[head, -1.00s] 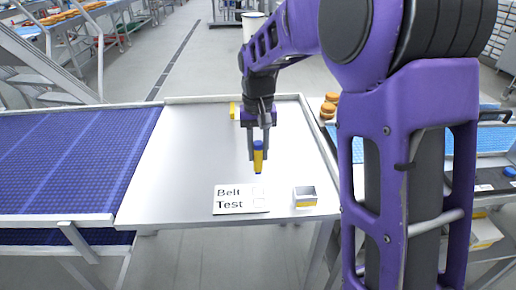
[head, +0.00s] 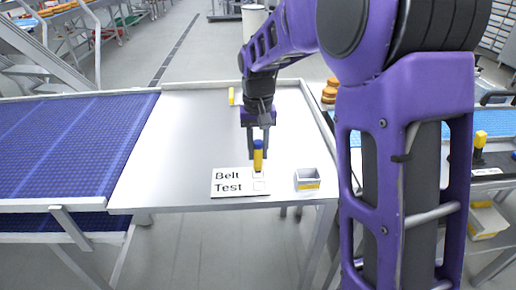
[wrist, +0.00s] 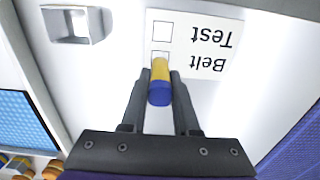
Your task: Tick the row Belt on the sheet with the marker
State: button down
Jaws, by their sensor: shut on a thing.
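My gripper (head: 259,150) is shut on the marker (head: 258,157), which is yellow with a blue end. It holds the marker upright over the sheet (head: 224,190), at the box of the row Belt (head: 227,175). I cannot tell whether the tip touches the paper. The row Test (head: 228,187) is below it, with an empty box. In the wrist view the marker (wrist: 160,85) stands between the fingers and covers part of the Belt box. The Test box (wrist: 162,31) is clear there. No mark shows in the visible part of either box.
A small holder (head: 307,180) with a yellow band stands right of the sheet. A yellow object (head: 231,96) lies at the table's back. A blue conveyor (head: 75,150) runs along the left. The middle of the table (head: 180,140) is clear.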

jog(key=shift+f, duration=0.55)
dwell(2.0)
notch_tip(320, 180, up, 7)
jog(key=p, duration=0.5)
jog(key=shift+p, duration=0.3)
dwell(0.4)
